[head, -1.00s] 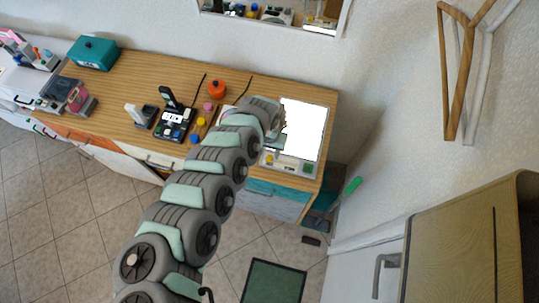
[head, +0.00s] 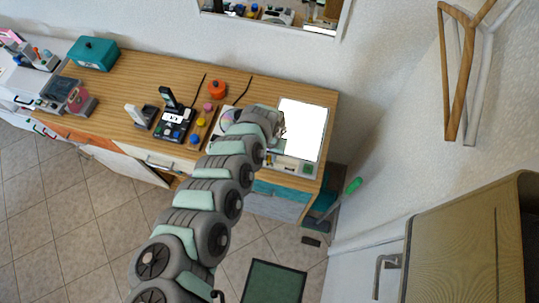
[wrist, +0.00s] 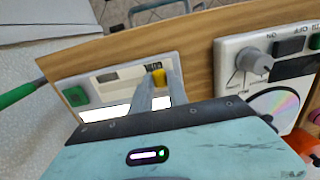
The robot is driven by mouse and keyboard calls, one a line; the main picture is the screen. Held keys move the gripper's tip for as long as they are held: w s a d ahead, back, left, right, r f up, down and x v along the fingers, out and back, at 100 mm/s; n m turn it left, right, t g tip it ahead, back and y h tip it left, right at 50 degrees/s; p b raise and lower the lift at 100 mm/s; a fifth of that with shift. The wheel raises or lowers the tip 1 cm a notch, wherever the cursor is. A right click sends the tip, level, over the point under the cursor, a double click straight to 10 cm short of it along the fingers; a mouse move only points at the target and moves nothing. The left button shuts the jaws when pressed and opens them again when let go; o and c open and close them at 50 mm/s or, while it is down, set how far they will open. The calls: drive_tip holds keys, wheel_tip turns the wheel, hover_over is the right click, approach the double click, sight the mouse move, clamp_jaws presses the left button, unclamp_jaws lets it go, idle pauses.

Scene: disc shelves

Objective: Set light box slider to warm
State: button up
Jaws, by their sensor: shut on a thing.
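The light box has a bright white panel (head: 302,130) on the right end of the wooden counter. Its pale control strip (wrist: 170,62) shows in the wrist view, with a green button (wrist: 76,96) at the left. A yellow slider knob (wrist: 158,77) sits toward the right end of the strip. My gripper (wrist: 161,84) is shut on the yellow knob, with its grey fingers on either side and hiding part of it. The labels by the slot are too small to read. In the head view my gripper's end is above the box's left edge, mostly hidden by the arm.
A white device with a grey knob (wrist: 260,60) and a shiny disc (wrist: 275,106) stands beside the light box. On the counter are a black apparatus (head: 177,120), an orange pot (head: 217,89) and a teal box (head: 94,53). The wall is close on the right.

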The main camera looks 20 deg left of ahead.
clamp_jaws()
idle(0.9)
